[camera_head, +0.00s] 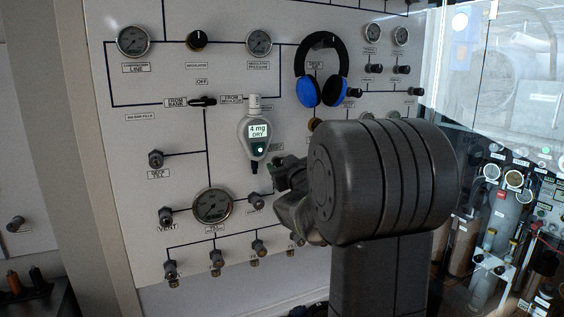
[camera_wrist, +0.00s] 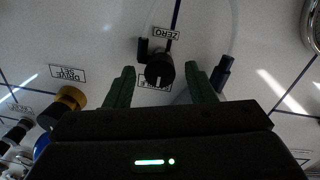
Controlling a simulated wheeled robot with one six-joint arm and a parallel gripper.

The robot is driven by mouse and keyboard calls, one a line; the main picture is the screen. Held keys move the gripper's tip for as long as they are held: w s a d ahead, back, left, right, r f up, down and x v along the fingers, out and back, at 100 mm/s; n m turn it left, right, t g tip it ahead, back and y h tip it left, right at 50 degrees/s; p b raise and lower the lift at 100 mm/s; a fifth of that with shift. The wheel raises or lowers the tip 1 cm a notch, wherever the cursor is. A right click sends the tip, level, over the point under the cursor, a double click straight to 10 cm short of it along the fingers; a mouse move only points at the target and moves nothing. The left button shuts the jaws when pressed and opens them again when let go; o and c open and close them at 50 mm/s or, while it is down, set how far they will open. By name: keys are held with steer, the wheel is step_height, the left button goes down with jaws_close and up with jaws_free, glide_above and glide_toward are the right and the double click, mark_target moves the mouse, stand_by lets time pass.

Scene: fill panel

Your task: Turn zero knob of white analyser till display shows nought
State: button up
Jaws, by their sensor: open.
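The white analyser (camera_head: 254,130) is on the panel in the head view; its display (camera_head: 258,131) reads "4 mg DRY". In the wrist view a black knob (camera_wrist: 159,74) with a white mark sits below an upside-down "ZERO" label (camera_wrist: 166,33). My gripper (camera_wrist: 159,71) is open, with one green finger on each side of the knob and visible gaps between. I cannot tell how deep the fingers reach around it. In the head view my gripper (camera_head: 287,183) is in front of the panel, below right of the analyser, and my wrist hides the knob.
Blue-and-black headphones (camera_head: 324,68) hang on the panel at upper right. A large gauge (camera_head: 212,205) and several valves are at lower left. In the wrist view a brass-coloured knob (camera_wrist: 69,97) is at left and a dark hose fitting (camera_wrist: 221,72) is close to the right finger.

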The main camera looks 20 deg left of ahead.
steer(key=shift+w+a, duration=0.25)
steer(key=shift+a, duration=0.1)
steer(key=c, duration=1)
steer(key=shift+n+b, duration=2.2)
steer(key=shift+b, duration=0.7)
steer(key=o, duration=1)
steer(key=shift+s, duration=0.1)
